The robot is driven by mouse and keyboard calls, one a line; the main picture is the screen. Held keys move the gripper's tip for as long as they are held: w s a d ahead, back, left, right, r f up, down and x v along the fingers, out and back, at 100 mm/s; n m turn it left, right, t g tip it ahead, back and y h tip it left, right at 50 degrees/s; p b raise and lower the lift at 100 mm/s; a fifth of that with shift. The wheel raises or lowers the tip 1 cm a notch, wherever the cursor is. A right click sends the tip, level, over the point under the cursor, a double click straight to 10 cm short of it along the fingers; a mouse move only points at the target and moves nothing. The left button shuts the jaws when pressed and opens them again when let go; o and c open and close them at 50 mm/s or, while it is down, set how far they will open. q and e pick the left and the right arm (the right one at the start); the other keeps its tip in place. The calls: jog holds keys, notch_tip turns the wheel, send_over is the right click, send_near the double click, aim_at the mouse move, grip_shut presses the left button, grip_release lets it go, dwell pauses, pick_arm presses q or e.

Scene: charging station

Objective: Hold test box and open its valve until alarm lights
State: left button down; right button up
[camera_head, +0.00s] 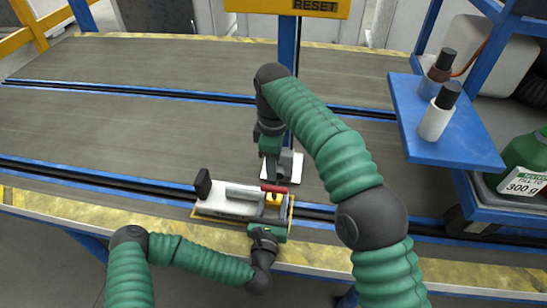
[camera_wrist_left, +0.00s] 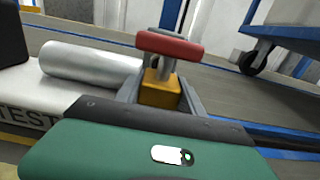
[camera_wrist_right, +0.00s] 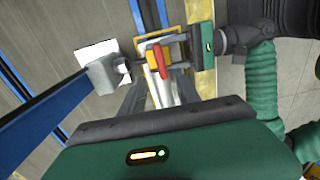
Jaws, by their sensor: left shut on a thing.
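The test box (camera_head: 222,209) is a white block lettered TEST in the left wrist view (camera_wrist_left: 25,117). It carries a silver cylinder (camera_wrist_left: 85,63), a black end piece (camera_head: 203,184) and a yellow valve block (camera_wrist_left: 160,91) with a red handle (camera_wrist_left: 168,45). The red handle also shows in the right wrist view (camera_wrist_right: 158,61). My left gripper (camera_head: 268,218) is shut on the test box at its near, valve end; the exact contact is partly hidden. My right gripper (camera_head: 273,180) is just behind and above the red handle, fingers apart, with nothing visibly held.
A blue post (camera_wrist_right: 40,121) with a grey fitting (camera_wrist_right: 102,75) and white plate (camera_head: 292,164) stands close behind the box. A yellow RESET sign (camera_head: 290,6) hangs above. A blue cart shelf (camera_head: 440,130) with bottles is at right. The grey conveyor surface (camera_head: 110,125) at left is clear.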

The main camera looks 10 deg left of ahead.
jog(key=shift+r, duration=1.6)
pick_arm(q)
jog(key=c, duration=0.6)
grip_release()
jog(key=shift+c, duration=0.2)
